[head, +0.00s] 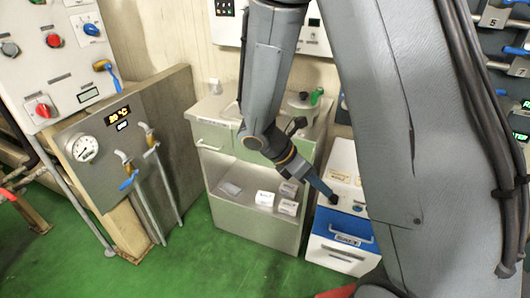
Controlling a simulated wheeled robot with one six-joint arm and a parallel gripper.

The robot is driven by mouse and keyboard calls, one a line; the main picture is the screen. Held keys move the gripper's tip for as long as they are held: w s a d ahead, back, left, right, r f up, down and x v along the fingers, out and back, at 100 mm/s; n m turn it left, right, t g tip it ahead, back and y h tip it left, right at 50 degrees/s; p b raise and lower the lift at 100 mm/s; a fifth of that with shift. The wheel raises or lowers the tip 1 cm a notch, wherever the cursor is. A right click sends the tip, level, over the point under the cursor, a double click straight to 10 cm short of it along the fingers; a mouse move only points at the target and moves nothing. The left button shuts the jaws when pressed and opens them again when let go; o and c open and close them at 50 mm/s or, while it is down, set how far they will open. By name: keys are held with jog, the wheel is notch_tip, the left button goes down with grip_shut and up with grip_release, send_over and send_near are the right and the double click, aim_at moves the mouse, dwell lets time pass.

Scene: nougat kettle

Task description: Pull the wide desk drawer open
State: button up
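A pale grey-green desk cabinet (228,224) stands in the middle of the head view. Its drawer front (222,136) is near the top, with a light bar handle (208,146) on its left part. The drawer looks closed. My forearm hides the middle of the front, so I cannot tell how far the drawer runs to the right. My gripper (328,193) is right of the cabinet, pointing down and right over the white and blue bin. It is apart from the drawer handle. Its fingers are seen edge-on and small, so their opening is unclear.
Small white boxes (265,198) sit on the cabinet's open shelf. A panel with a gauge (86,148) and levers is at left. Green floor (222,268) in front of the cabinet is clear.

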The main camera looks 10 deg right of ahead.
jog(key=w+a+f+n+t+p, duration=0.1)
jog(key=w+a+f+n+t, duration=0.3)
jog(key=w+n, duration=0.45)
jog(key=w+a+f+n+t+h, duration=0.1)
jog(key=w+a+n+t, duration=0.4)
jog(key=w+n, duration=0.3)
jog(key=w+a+f+n+t+p, duration=0.1)
jog(key=w+a+f+n+t, duration=0.3)
jog(key=w+n, duration=0.45)
jog(key=shift+n+t, duration=0.5)
jog(key=shift+n, duration=0.3)
jog(key=shift+w+d+f+p, duration=0.2)
jog(key=shift+w+d+p, duration=0.65)
jog(key=shift+w+d, duration=1.15)
jog(key=shift+s+d, duration=0.1)
grip_shut()
